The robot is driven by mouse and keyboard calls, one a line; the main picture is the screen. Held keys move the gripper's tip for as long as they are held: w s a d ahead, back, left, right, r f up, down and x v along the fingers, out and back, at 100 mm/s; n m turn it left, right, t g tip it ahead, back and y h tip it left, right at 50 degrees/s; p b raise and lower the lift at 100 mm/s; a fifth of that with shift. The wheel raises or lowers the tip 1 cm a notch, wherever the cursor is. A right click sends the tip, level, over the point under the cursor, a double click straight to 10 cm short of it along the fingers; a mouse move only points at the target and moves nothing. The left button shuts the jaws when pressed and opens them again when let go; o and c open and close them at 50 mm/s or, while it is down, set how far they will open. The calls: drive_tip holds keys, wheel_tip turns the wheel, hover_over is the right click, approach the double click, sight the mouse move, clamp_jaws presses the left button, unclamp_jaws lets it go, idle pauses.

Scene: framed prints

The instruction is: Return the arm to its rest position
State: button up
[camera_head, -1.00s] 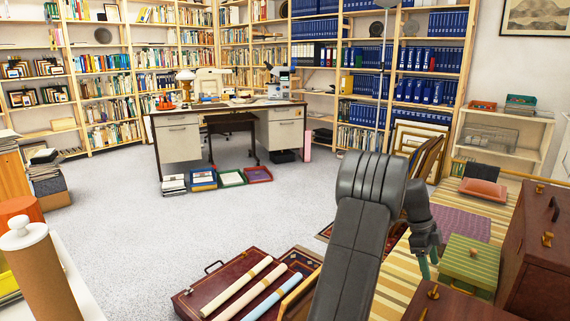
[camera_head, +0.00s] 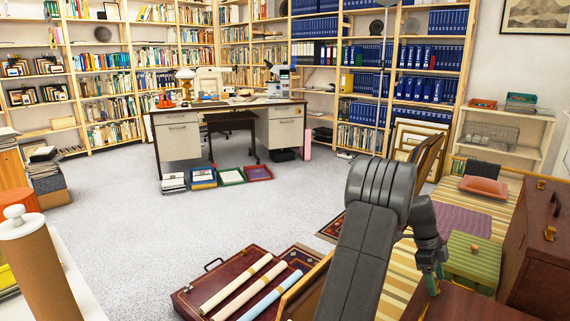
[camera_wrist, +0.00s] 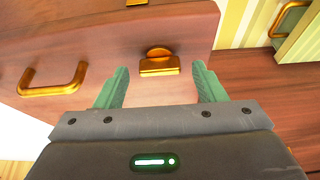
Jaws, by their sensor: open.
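My gripper (camera_wrist: 160,90) shows in the wrist view with its two green fingers spread apart and nothing between them. Beyond the fingers is a reddish-brown wooden case (camera_wrist: 120,45) with a brass clasp (camera_wrist: 158,62) and a brass handle (camera_wrist: 53,78). In the head view my gripper (camera_head: 434,284) points down at the lower right, beside the green box (camera_head: 474,258) and in front of the brown case (camera_head: 540,235). My dark grey arm rises from the bottom edge and bends over at its elbow.
A striped mat (camera_head: 400,270) lies under the boxes. A dark red case (camera_head: 200,285) with rolled tubes (camera_head: 236,285) lies on the left of my arm. Framed pictures (camera_head: 425,155) lean behind it.

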drive_tip(key=n, duration=0.2)
drive_tip(key=n+t+h+b, duration=0.1)
drive_tip(key=n, duration=0.1)
drive_tip(key=shift+s+f+t, duration=0.2)
drive_tip(key=shift+t, duration=0.1)
drive_tip(key=n, duration=0.2)
drive_tip(key=n+t+p, duration=0.1)
drive_tip(key=n, duration=0.1)
drive_tip(key=shift+s+r+n+t, duration=0.1)
drive_tip(key=shift+r+n+t, duration=0.05)
drive_tip(key=shift+n+t, duration=0.2)
drive_tip(key=n+t+p, duration=0.1)
drive_tip(key=n+p, duration=0.2)
drive_tip(key=p, duration=0.1)
drive_tip(key=shift+s+r+n+p, duration=0.1)
drive_tip(key=shift+n+p, duration=0.2)
drive_tip(key=shift+n, duration=0.05)
drive_tip(key=n+t+p, duration=0.1)
drive_tip(key=n+p, duration=0.1)
drive_tip(key=p, duration=0.2)
drive_tip(key=n+y+p, duration=0.1)
drive_tip(key=n+p, duration=0.1)
drive_tip(key=p, duration=0.1)
drive_tip(key=shift+s+d+t+p, duration=0.1)
drive_tip(key=shift+t+p, duration=0.25)
drive_tip(key=shift+n+p, duration=0.4)
drive_tip(key=shift+p, duration=0.15)
drive_tip(key=shift+f+n+p, duration=0.25)
drive_tip(key=shift+n+p, duration=0.15)
drive_tip(key=shift+r, duration=0.1)
